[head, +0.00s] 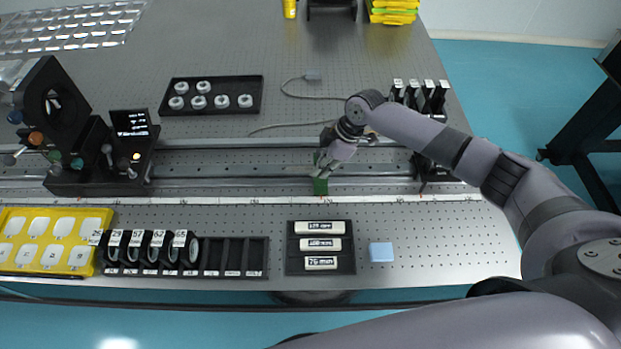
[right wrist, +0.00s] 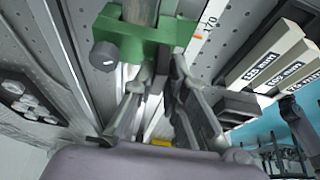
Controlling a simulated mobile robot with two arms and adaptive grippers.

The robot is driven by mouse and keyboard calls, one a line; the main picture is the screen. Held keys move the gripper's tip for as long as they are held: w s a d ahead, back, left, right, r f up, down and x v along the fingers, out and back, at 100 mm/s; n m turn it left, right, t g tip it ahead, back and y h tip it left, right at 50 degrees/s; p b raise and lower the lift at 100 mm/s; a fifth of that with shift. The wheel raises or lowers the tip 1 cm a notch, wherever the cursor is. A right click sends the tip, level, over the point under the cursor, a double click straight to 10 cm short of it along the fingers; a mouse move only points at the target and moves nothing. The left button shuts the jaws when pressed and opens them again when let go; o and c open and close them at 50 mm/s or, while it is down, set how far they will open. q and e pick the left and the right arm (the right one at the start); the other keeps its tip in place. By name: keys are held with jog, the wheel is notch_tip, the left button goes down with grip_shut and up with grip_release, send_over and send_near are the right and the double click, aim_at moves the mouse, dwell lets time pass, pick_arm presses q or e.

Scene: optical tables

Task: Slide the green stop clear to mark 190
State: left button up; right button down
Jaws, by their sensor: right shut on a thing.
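The green stop (head: 320,187) sits on the long rail (head: 240,180), near the middle of the table. My right gripper (head: 323,168) reaches down to it from behind and is shut on it. In the right wrist view the green stop (right wrist: 150,46) has a dark round knob on its side, and the gripper fingers (right wrist: 158,80) come up against it. A printed scale (head: 240,200) runs along the front of the rail. In the right wrist view an orange mark and a label ending in 70 (right wrist: 208,22) show beside the stop. My left gripper is out of view.
A black optic mount and a small display (head: 130,124) stand at the rail's left end. Black holders (head: 420,97) stand at the right. In front are a black tray of labelled bars (head: 320,272), a blue block (head: 381,252) and a lens rack (head: 230,272). Rail beside the stop looks clear.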

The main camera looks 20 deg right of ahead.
jog(key=d, duration=0.2)
jog(key=s+d, duration=0.1)
jog(key=d, duration=0.2)
jog(key=s+d, duration=0.1)
jog(key=d, duration=0.1)
jog(key=shift+d+r, duration=0.2)
jog(key=shift+d, duration=0.15)
jog(key=d, duration=0.2)
jog(key=shift+s+d, duration=0.3)
jog(key=shift+s, duration=0.05)
jog(key=d, duration=0.2)
jog(key=s+d, duration=0.1)
jog(key=d, duration=0.4)
jog(key=shift+s+d+b, duration=0.1)
jog(key=shift+s+b, duration=0.25)
jog(key=d, duration=0.1)
jog(key=s+d, duration=0.1)
jog(key=shift+d, duration=0.8)
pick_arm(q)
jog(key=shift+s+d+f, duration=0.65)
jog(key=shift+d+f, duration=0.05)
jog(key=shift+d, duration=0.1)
